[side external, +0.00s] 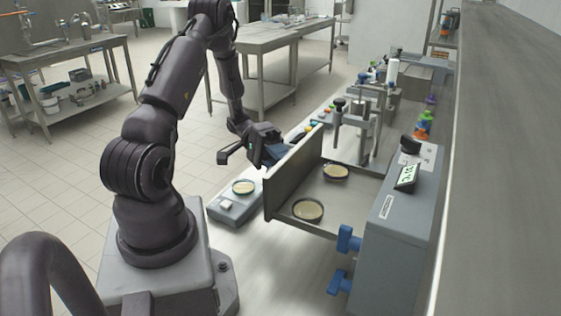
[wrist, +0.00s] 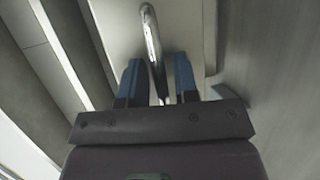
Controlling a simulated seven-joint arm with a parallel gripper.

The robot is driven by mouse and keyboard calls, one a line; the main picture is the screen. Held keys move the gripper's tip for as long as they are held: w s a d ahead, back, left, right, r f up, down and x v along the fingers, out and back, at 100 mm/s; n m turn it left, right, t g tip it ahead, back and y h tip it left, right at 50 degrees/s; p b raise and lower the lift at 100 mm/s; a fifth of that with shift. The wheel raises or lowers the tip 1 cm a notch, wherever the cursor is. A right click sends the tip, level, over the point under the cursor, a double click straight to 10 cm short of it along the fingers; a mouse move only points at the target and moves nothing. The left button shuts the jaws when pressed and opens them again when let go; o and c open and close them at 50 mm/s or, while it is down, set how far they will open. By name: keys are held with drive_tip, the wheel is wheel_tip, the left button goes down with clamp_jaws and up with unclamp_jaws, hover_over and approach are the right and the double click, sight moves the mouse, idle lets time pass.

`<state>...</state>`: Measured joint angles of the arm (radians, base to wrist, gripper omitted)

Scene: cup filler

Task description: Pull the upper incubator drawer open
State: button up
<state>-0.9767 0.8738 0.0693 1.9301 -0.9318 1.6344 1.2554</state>
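The incubator (side external: 395,245) is a grey box at the right of the side view, with a small display on top. A drawer stands well out from it to the left; its front panel (side external: 294,178) and its tray floor (side external: 318,192) show. My gripper (side external: 277,153) is at the outer side of that panel, with its fingertips partly hidden in the side view. In the wrist view, my gripper's blue fingers (wrist: 158,82) stand on either side of the metal handle (wrist: 151,35), with a gap visible on both sides. The gripper is open.
Two petri dishes (side external: 336,171) (side external: 308,210) lie in the open drawer. A small device (side external: 235,205) with another dish (side external: 243,187) sits left of the drawer. Blue parts (side external: 347,240) stick out at the incubator's near side. A metal stand (side external: 357,125) is behind the drawer.

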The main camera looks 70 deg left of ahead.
drive_tip(key=shift+o, duration=0.4)
drive_tip(key=v, duration=1.3)
